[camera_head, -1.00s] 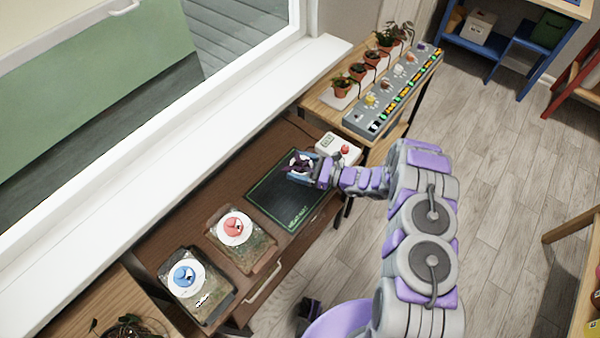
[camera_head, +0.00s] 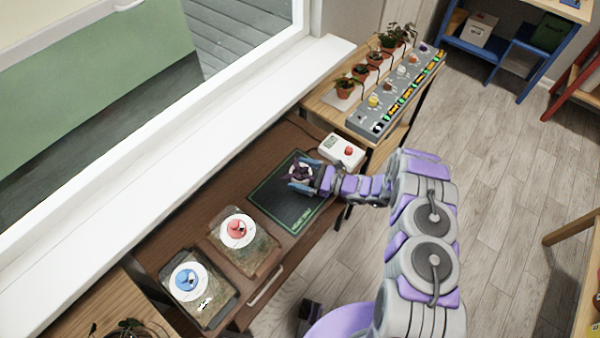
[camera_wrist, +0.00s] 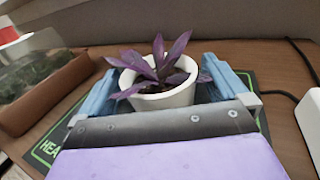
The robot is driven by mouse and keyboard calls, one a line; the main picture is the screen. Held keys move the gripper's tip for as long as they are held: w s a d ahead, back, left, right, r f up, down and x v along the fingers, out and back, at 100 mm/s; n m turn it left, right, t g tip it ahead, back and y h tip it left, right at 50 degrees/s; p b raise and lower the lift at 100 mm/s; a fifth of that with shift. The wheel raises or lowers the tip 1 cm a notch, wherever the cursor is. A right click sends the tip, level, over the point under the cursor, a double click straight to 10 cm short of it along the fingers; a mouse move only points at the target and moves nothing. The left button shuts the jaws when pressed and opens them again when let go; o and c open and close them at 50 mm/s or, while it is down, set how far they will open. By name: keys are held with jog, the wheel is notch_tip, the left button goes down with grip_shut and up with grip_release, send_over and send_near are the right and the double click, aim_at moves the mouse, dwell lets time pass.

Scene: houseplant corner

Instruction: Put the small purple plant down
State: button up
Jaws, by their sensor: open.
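The small purple plant stands upright in a white pot (camera_wrist: 163,92) in the wrist view, with long purple leaves (camera_wrist: 158,62). In the head view the plant (camera_head: 301,171) is over the dark mat (camera_head: 276,203) with the green outline, on the brown table. My gripper (camera_wrist: 158,92) has its blue fingers on both sides of the pot, open, with small gaps beside it. In the head view my gripper (camera_head: 302,178) reaches in from the right at the mat's upper part. The pot's base is hidden behind my gripper, so its contact with the mat does not show.
A white box with a red button (camera_head: 341,150) sits just beyond the mat. Two trays with a red item (camera_head: 237,229) and a blue item (camera_head: 187,279) lie to the left. Potted plants (camera_head: 361,72) and a grey panel (camera_head: 396,92) stand behind. The mat's lower part is clear.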

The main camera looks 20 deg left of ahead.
jog(key=d, duration=0.3)
jog(key=d+p, duration=0.1)
jog(key=d, duration=0.3)
jog(key=d+p, duration=0.1)
jog(key=d, duration=0.2)
jog(key=shift+d+r, duration=0.15)
jog(key=shift+r, duration=0.1)
jog(key=shift+s+d+f, duration=0.1)
jog(key=shift+s+d, duration=0.05)
jog(key=shift+d, duration=0.35)
jog(key=s+r+n+g+h, duration=0.35)
jog(key=s+r+n, duration=0.3)
jog(key=r, duration=0.65)
jog(key=s+r+n+g+h, duration=0.4)
jog(key=s+r, duration=0.3)
jog(key=r, duration=0.6)
jog(key=s+d+r+n+t+h, duration=0.2)
jog(key=s+d+r+n+h, duration=0.2)
jog(key=s+d, duration=0.5)
jog(key=s+d+r+n+t+h, duration=0.3)
jog(key=s+d+r+h, duration=0.3)
jog(key=s+d, duration=0.4)
jog(key=s+n, duration=0.1)
jog(key=s, duration=0.2)
jog(key=shift+s, duration=0.25)
